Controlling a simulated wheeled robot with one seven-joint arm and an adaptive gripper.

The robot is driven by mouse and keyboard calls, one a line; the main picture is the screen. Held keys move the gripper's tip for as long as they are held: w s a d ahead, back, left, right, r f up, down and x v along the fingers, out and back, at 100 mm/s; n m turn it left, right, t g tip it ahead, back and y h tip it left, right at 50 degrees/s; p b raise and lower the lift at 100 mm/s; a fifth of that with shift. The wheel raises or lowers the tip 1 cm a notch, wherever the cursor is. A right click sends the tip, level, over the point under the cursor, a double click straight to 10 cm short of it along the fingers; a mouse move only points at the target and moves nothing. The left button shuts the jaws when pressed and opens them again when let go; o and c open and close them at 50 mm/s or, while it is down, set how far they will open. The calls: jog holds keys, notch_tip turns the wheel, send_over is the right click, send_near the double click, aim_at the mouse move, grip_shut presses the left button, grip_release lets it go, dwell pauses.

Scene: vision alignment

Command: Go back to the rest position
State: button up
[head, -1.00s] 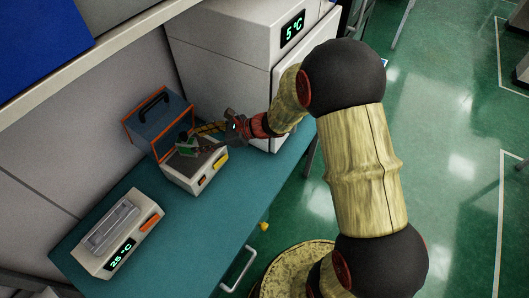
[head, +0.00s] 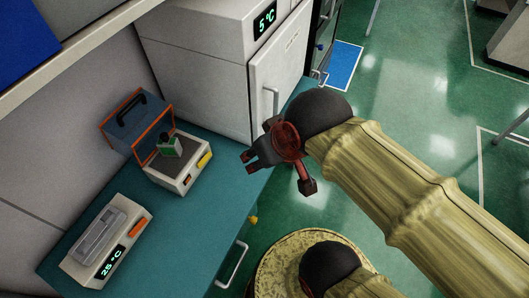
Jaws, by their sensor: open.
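My gripper (head: 252,160) is in the head view, right of the bench devices and near the bench's right edge. Its fingers point left, are apart, and hold nothing. My arm reaches in from the right of the picture. The gripper is clear of both.
A white device (head: 108,247) reading 25 °C sits front left on the teal bench (head: 190,235). A white fridge (head: 205,70) reading 5 °C stands behind the gripper. A shelf (head: 80,45) hangs upper left. Green floor (head: 410,110) is open at right.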

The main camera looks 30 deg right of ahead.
notch_tip(320, 180, down, 4)
jog(key=b, duration=0.4)
jog(key=shift+f, duration=0.2)
jog(key=shift+c, duration=0.3)
dwell(0.6)
